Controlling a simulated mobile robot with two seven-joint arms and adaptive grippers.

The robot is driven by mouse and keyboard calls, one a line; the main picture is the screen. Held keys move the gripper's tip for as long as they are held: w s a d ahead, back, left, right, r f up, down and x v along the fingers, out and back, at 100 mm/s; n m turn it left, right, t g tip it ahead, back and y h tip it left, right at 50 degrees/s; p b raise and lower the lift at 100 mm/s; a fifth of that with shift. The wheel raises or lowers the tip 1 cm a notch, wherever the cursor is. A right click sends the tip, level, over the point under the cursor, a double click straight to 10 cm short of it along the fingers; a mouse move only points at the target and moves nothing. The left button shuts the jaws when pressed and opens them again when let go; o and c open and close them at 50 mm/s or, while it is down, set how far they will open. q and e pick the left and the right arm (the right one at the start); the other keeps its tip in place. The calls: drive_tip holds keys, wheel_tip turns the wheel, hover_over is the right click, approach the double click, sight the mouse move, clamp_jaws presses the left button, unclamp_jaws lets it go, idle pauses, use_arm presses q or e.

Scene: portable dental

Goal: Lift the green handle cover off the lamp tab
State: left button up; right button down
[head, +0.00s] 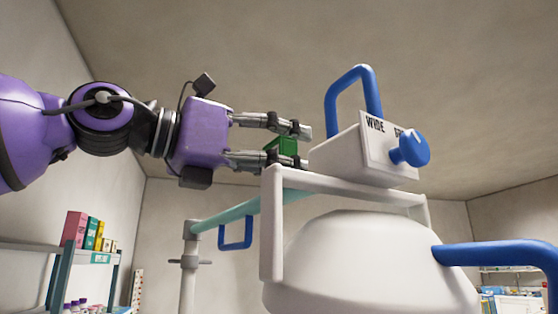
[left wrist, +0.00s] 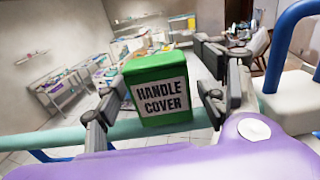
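The green handle cover (head: 288,145) is a small box by the upper left corner of the white lamp yoke (head: 272,225). In the left wrist view the cover (left wrist: 157,72) shows its "HANDLE COVER" label, upright. My left gripper (head: 302,147) reaches in from the left, one finger above and one below the cover in the head view. In the left wrist view its fingers (left wrist: 160,102) stand on either side of the cover, with a gap visible at the right finger. The gripper looks open. The lamp tab is hidden. My right gripper is out of view.
A white control box (head: 340,153) with a blue knob (head: 410,148) and a blue loop handle (head: 352,80) sits just right of the fingers. The white lamp head (head: 365,260) is below. A pale green arm (head: 250,211) runs below the gripper. Space above is free.

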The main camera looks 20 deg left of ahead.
use_arm(q)
drive_tip(key=c, duration=0.8)
drive_tip(key=shift+o, duration=0.2)
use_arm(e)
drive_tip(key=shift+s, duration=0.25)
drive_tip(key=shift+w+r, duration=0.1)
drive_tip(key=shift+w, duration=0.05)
